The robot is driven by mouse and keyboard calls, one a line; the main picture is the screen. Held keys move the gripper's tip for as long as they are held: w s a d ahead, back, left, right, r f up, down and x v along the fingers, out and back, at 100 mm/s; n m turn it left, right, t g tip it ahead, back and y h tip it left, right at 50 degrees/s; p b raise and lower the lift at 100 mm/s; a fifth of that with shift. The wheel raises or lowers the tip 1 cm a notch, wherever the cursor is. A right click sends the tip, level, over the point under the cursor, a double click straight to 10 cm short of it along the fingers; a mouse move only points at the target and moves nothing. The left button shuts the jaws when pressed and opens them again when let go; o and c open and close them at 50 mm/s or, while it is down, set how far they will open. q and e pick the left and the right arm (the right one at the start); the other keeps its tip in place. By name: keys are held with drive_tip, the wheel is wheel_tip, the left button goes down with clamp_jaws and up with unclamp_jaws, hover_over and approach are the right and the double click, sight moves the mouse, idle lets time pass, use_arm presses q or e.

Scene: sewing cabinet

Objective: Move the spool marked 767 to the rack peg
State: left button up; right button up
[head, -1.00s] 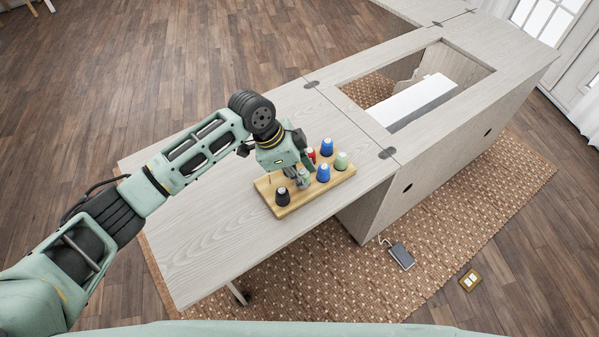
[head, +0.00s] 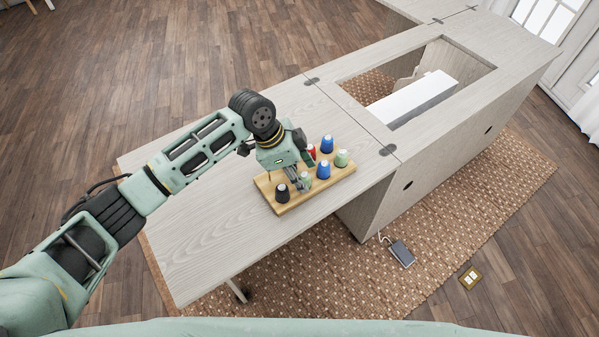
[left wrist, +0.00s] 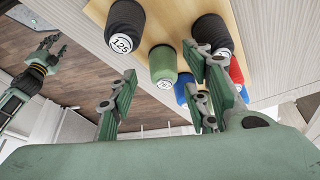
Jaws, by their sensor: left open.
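The wooden spool rack (head: 300,197) stands on the cabinet's leaf. My left gripper (head: 301,174) is over it with its fingers spread. In the left wrist view a pale-green spool (left wrist: 163,65) stands between and beyond the open fingertips (left wrist: 160,95); its label is too small to read surely. It also shows in the head view (head: 306,181), partly covered by my fingers. A black spool marked 125 (left wrist: 127,25) stands beside it, so it is not 767. An empty peg (head: 268,175) shows at the rack's left back. No 767 is legible.
Two blue spools (head: 323,170) (head: 327,145), a red one (head: 311,153) and another green one (head: 341,158) stand close on the rack. The leaf (head: 210,235) is bare to the left. My right gripper (left wrist: 52,46) shows far off in the left wrist view.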

use_arm(q)
drive_tip(key=shift+r, duration=0.15)
drive_tip(key=v, duration=1.1)
drive_tip(key=shift+a+r, duration=0.25)
drive_tip(key=shift+r, duration=0.05)
drive_tip(key=shift+s+f, duration=0.1)
